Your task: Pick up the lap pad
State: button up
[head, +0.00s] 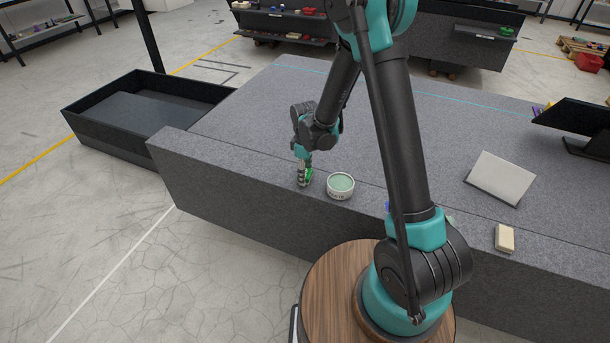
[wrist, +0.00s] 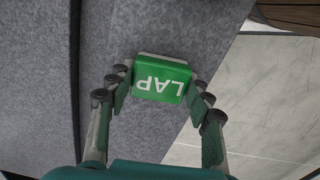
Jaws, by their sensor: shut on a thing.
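The lap pad is a green block with white "LAP" lettering and a pale edge; it shows in the wrist view (wrist: 160,79), between my fingers. My gripper (wrist: 160,88) is shut on it, one finger against each side. In the head view my gripper (head: 305,175) is low at the front edge of the grey granite bed (head: 265,130), and a bit of the green lap pad (head: 309,174) shows between the fingers. I cannot tell whether the pad touches the bed.
A round tin with pale green contents (head: 341,185) stands close to the right of my gripper. A cream block (head: 504,238) and a light grey slab (head: 500,178) lie farther right. A black open tray (head: 90,128) is at the left. The bed behind my gripper is clear.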

jog(key=shift+r, duration=0.15)
notch_tip(320, 180, up, 20)
dwell(0.4)
